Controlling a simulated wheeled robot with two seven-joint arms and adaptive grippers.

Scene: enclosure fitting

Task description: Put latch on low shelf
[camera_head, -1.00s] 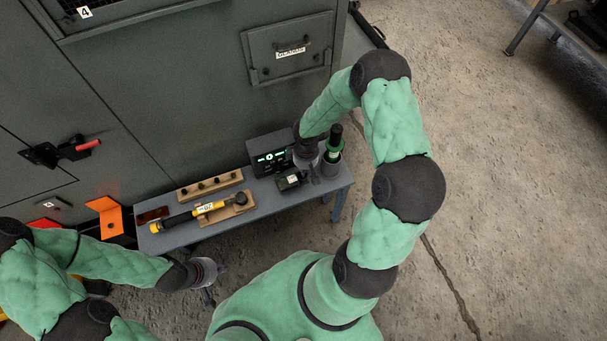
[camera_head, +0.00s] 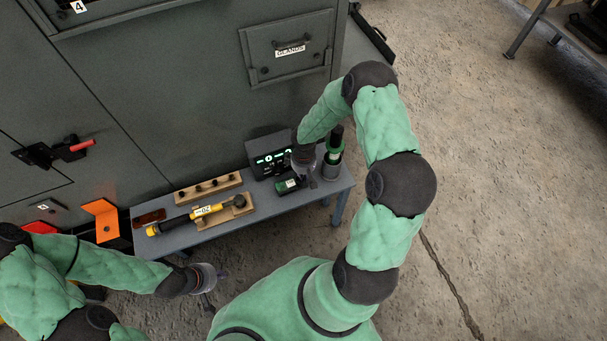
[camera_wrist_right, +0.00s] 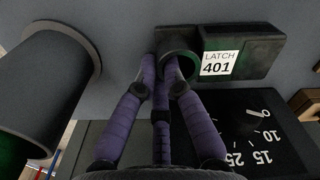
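The latch is a dark block with a white label reading LATCH 401 (camera_wrist_right: 235,58) and a round end at its left in the right wrist view. In the head view it (camera_head: 286,186) lies on the grey bench (camera_head: 255,222), at the front of its right part. My right gripper (camera_wrist_right: 165,68) has its purple fingers drawn close together at the latch's round end; whether they grip it is unclear. It also shows in the head view (camera_head: 310,174), just right of the latch. My left gripper (camera_head: 208,298) is apart from the bench, lower left; its fingers are too small to judge. I cannot identify the low shelf.
A green cylinder in a holder (camera_head: 333,160) stands at the right. A yellow-black tool (camera_head: 180,221) and a wooden rack (camera_head: 208,188) lie left. A grey cabinet wall (camera_head: 170,90) rises behind.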

